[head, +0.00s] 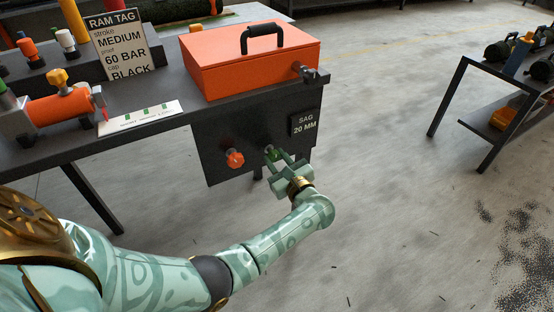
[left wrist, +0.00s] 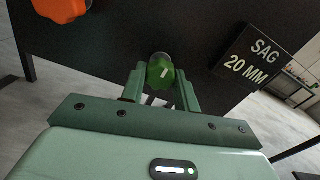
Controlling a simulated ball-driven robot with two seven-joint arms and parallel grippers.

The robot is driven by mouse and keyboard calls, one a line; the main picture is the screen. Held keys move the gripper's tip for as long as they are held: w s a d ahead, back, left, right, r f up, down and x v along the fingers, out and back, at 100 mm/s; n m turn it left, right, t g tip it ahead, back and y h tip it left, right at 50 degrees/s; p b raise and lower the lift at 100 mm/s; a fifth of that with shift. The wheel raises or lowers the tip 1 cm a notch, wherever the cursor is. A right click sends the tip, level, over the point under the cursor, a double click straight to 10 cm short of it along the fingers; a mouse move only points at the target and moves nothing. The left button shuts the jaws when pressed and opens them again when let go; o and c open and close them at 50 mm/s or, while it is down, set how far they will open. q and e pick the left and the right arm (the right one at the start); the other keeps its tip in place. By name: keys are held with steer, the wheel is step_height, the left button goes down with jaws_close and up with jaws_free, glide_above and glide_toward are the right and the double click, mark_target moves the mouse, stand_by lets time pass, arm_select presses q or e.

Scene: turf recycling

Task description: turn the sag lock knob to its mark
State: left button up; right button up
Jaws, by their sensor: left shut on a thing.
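The green knob (left wrist: 160,72) sits on the dark front panel (head: 215,170) under the bench edge. A pale line shows on its face in the left wrist view. In the head view the green knob (head: 271,153) is partly hidden by my left gripper (head: 279,161). My left gripper (left wrist: 160,86) is shut on the green knob, one finger on each side. A label reading SAG 20 MM (head: 304,123) is on the panel to the right of the knob. I cannot make out a mark around the knob. My right gripper is not in view.
An orange knob (head: 235,158) is on the same panel, left of the green one. Above, the bench holds an orange case (head: 235,65), a RAM TAG sign (head: 124,45) and an orange cylinder (head: 60,107). Open floor lies to the right.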

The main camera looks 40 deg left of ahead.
arm_select(q)
steer(key=m, duration=0.3)
steer(key=shift+m, duration=0.4)
steer(key=shift+r+m, duration=0.1)
steer(key=shift+m, duration=0.8)
steer(key=m+p, duration=0.1)
steer(key=m, duration=0.3)
steer(key=shift+m, duration=0.3)
steer(key=shift+r+m+p, duration=0.1)
steer(key=shift+m+p, duration=0.25)
steer(key=shift+m, duration=1.65)
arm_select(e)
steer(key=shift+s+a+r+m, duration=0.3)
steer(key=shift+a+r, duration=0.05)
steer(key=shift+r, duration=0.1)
arm_select(q)
steer(key=shift+m, duration=0.3)
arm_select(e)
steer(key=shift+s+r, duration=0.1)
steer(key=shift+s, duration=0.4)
arm_select(q)
steer(key=o, duration=1)
steer(key=shift+d, duration=0.1)
steer(key=shift+c, duration=0.2)
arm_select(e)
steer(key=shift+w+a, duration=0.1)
